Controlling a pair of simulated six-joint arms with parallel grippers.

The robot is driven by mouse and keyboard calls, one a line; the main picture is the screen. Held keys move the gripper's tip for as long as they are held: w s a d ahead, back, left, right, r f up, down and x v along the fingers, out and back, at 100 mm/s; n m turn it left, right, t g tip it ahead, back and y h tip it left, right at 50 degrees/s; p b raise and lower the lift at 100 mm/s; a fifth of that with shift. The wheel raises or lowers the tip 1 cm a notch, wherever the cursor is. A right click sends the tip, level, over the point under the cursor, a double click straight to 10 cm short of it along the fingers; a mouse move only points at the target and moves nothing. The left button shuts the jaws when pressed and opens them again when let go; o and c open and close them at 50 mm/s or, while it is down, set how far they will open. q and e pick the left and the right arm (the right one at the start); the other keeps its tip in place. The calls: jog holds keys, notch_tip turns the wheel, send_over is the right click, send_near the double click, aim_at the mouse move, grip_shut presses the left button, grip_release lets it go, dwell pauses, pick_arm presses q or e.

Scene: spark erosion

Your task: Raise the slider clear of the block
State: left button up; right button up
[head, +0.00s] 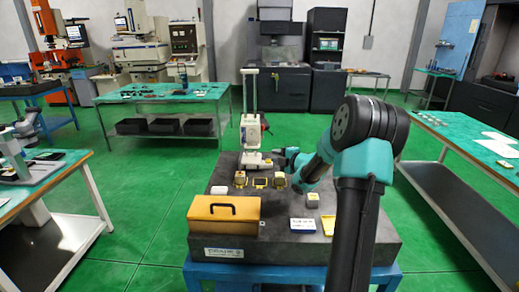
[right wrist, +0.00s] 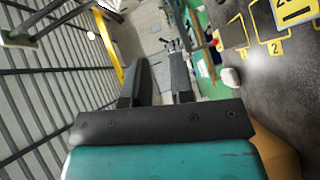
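A tall gauge stands at the back of the dark stone plate (head: 345,238) in the head view. Its pale boxy slider (head: 251,131) sits low on the upright column (head: 249,90), above the base. A small block (head: 240,178) with a yellowish rim stands on the plate in front of the gauge; whether it touches the slider cannot be told. My right gripper (head: 286,157) is beside the gauge's right side, near its base. In the right wrist view its two dark fingers (right wrist: 162,82) are apart with nothing between them. My left gripper is out of view.
A yellow-brown case (head: 223,214) with a black handle lies at the plate's front left. Other small blocks (head: 312,200) and a blue-white box (head: 302,225) are at the right. Yellow numbered frames (right wrist: 268,25) mark the plate. Side tables stand apart.

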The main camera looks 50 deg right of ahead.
aim_at(251, 132)
jog(key=shift+s+d+f, duration=0.1)
jog(key=shift+s+d, duration=0.45)
jog(key=shift+d, duration=0.15)
jog(key=shift+w, duration=0.15)
jog(key=w+f, duration=0.1)
jog(key=w, duration=0.4)
jog(key=w+d+f, duration=0.1)
jog(key=w, duration=1.1)
jog(key=shift+d+f, duration=0.4)
jog(key=shift+c, duration=0.2)
grip_shut()
